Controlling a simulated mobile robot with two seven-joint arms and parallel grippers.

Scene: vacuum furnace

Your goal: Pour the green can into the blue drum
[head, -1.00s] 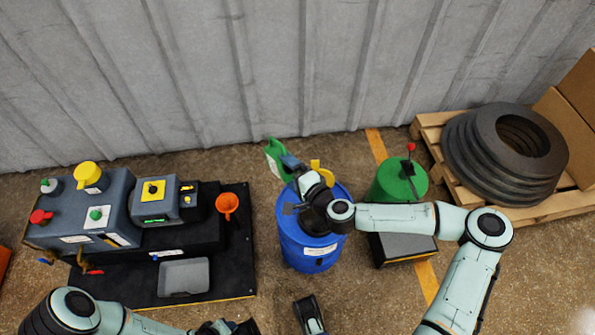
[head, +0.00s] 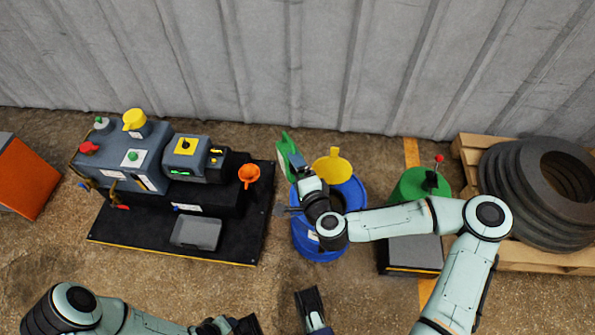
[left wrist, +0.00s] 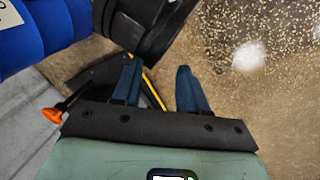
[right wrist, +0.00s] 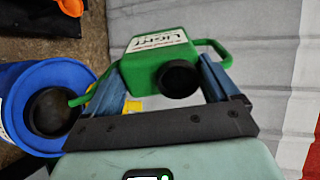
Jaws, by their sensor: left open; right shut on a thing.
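The green can (head: 287,155) is in my right gripper (head: 305,180), held above the back left edge of the blue drum (head: 350,195). In the right wrist view the can (right wrist: 145,75) shows a white label and a black round cap. Its thin green spout reaches toward the dark round opening on the drum (right wrist: 20,95); I cannot tell whether the tip is inside or whether liquid flows. A yellow round lid-like piece (head: 332,168) stands at the drum's back. My right arm hides part of the drum top. My left gripper (left wrist: 157,88) is open and empty, low in front.
A dark machine (head: 125,165) with knobs and an orange funnel (head: 249,174) stands on a black base left of the drum. A green round container (head: 408,184) stands right. A pallet (head: 520,256) bears dark rings. The corrugated wall is close behind.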

